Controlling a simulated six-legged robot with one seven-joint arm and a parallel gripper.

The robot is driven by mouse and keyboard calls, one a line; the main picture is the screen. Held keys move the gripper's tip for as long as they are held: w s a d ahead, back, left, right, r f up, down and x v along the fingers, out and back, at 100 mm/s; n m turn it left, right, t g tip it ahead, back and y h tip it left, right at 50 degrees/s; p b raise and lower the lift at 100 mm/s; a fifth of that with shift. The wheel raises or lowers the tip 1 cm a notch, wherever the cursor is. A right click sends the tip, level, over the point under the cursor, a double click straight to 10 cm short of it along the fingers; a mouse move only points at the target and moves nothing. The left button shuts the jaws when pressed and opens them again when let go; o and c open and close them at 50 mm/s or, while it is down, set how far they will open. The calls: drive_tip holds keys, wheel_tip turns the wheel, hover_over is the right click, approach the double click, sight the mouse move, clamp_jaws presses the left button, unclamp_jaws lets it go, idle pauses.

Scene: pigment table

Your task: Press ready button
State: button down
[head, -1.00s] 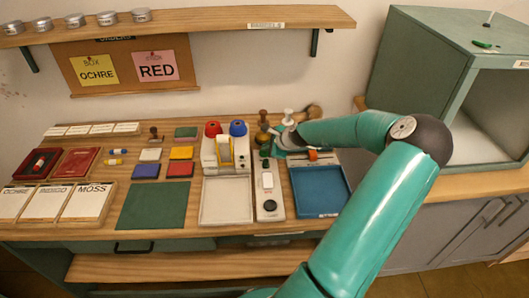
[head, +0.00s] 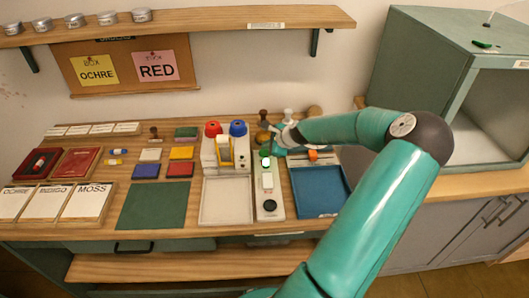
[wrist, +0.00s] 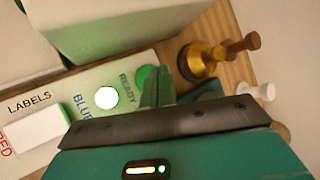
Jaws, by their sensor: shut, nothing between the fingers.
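The control panel (head: 268,185) is a pale narrow strip on the table, with a white rocker (head: 267,181) and a dark round knob (head: 269,205). Its round lamp (head: 265,162) glows bright green; in the wrist view the lamp (wrist: 107,98) looks nearly white with a green rim. The green ready button (wrist: 146,76) lies beside the printed word READY, partly hidden by my fingers. My gripper (wrist: 157,85) is shut and empty, its fingertips at the button's edge. I cannot tell whether they touch it. In the head view my gripper (head: 274,148) is at the panel's far end.
Brass-and-wood stamps (wrist: 200,62) and a white-handled one (wrist: 262,91) stand close to my gripper. A blue tray (head: 318,193) lies right of the panel and a pale tray (head: 226,201) left. A white device with red and blue knobs (head: 222,153) stands behind the pale tray.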

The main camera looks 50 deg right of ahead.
drive_tip(key=shift+r, duration=0.15)
drive_tip(key=shift+r, duration=2.95)
